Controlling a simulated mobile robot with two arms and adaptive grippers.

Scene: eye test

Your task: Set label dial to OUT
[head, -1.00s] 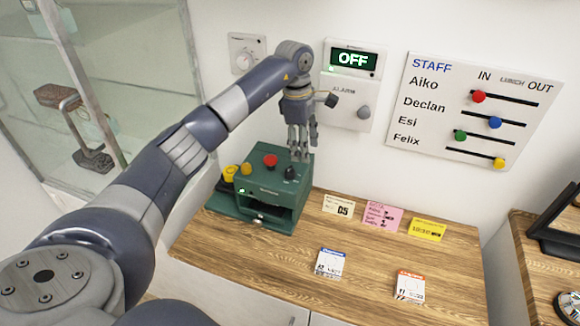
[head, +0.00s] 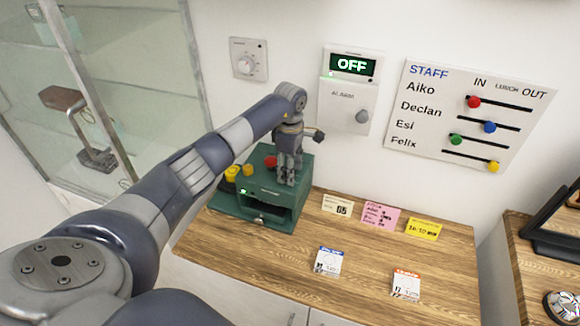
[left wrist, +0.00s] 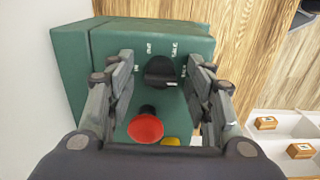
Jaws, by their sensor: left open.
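A green label machine (head: 262,192) stands on the wooden counter, also filling much of the left wrist view (left wrist: 85,70). Its black label dial (left wrist: 160,72) is on top, with small white words around it that are hard to read. A white mark shows at the dial's lower right side in the left wrist view. My left gripper (head: 288,178) points down over the dial and hides it in the head view. In the left wrist view my left gripper (left wrist: 160,60) is open, one finger on each side of the dial; I cannot tell whether they touch it. My right gripper is not in view.
A red button (left wrist: 146,128) and a yellow button (left wrist: 172,141) are close to the dial. Cards (head: 380,215) lie on the counter to the right.

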